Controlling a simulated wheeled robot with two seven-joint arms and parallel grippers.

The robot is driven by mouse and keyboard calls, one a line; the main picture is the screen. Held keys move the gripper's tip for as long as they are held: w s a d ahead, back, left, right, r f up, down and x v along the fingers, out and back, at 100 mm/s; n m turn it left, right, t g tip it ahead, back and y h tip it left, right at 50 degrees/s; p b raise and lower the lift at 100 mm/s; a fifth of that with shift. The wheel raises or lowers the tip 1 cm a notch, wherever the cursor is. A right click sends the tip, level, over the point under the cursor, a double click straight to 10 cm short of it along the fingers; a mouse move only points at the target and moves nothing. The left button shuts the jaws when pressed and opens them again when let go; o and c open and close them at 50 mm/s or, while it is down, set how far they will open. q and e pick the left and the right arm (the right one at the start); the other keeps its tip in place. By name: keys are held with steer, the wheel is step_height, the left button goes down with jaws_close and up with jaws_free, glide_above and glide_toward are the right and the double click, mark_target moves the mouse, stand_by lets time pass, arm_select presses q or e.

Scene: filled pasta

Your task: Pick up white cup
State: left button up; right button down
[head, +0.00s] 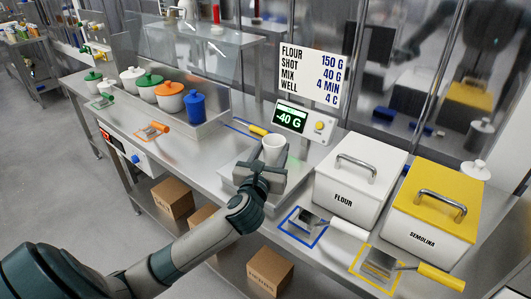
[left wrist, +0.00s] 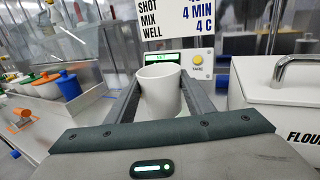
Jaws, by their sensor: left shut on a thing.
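The white cup (head: 274,147) is upright above the steel plate of the scale (head: 232,170). My left gripper (head: 268,164) reaches in from the lower left and is shut on the cup. In the left wrist view the white cup (left wrist: 162,93) stands between the two dark fingers, one on each side, with its rim showing. The fingers and palm hide the cup's base, so a gap below it cannot be seen directly. The scale's display (head: 290,117) reads -40 G. My right gripper is not in view.
The white FLOUR bin (head: 342,210) stands close right of the cup, with the yellow-lidded SEMOLINA bin (head: 428,223) beyond. Scoops lie on the blue (head: 283,226) and yellow (head: 357,272) outlined mats in front. Several lidded pots stand at left. A sign (head: 309,77) rises behind the display.

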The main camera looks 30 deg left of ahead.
arm_select(q)
steer(key=s+d+r, duration=0.3)
steer(key=d+r, duration=0.1)
steer(key=d, duration=0.1)
steer(key=shift+d, duration=0.4)
steer(key=shift+s, duration=0.1)
steer(key=s+d+f+m+h, duration=0.1)
steer(key=s+d+f+h, duration=0.1)
steer(key=d, duration=0.3)
steer(key=s+d+f+m+h, duration=0.2)
steer(key=s+d+f+h, duration=0.1)
steer(key=d, duration=0.3)
steer(key=shift+s+f+m+t+h, duration=0.2)
steer(key=shift+f+m+t+h, duration=0.1)
steer(key=shift+f+t, duration=0.1)
